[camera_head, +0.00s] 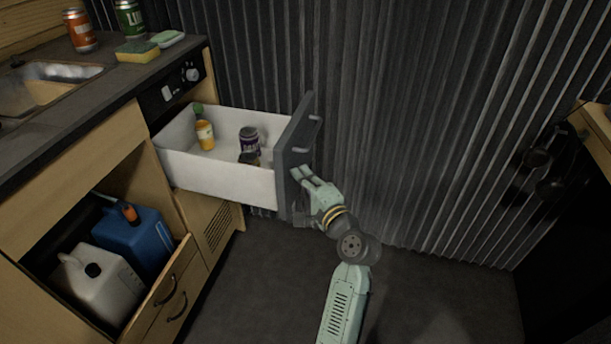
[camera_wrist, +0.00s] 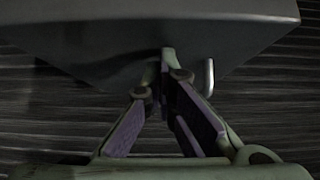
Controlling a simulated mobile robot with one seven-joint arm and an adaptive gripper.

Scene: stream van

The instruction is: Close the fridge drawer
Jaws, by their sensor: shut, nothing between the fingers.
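The fridge drawer (camera_head: 222,180) is pulled out from the counter on the left in the head view. It has a white box body and a dark grey front panel (camera_head: 297,150) with a handle (camera_head: 316,119). A yellow-orange bottle and dark cans stand inside. My gripper (camera_head: 298,175) is at the outer face of the front panel, below the handle. In the wrist view, my gripper (camera_wrist: 166,65) is shut and empty, with its fingertips at the grey panel (camera_wrist: 110,40). Whether they touch it is hard to tell. A bent metal handle (camera_wrist: 209,78) shows beside the fingers.
The counter (camera_head: 100,93) holds a sink, cans and sponges. Below it, an open compartment holds a blue canister (camera_head: 130,240) and a white canister (camera_head: 100,285). A corrugated wall (camera_head: 420,120) runs behind the drawer. Dark floor (camera_head: 260,285) is clear below the drawer.

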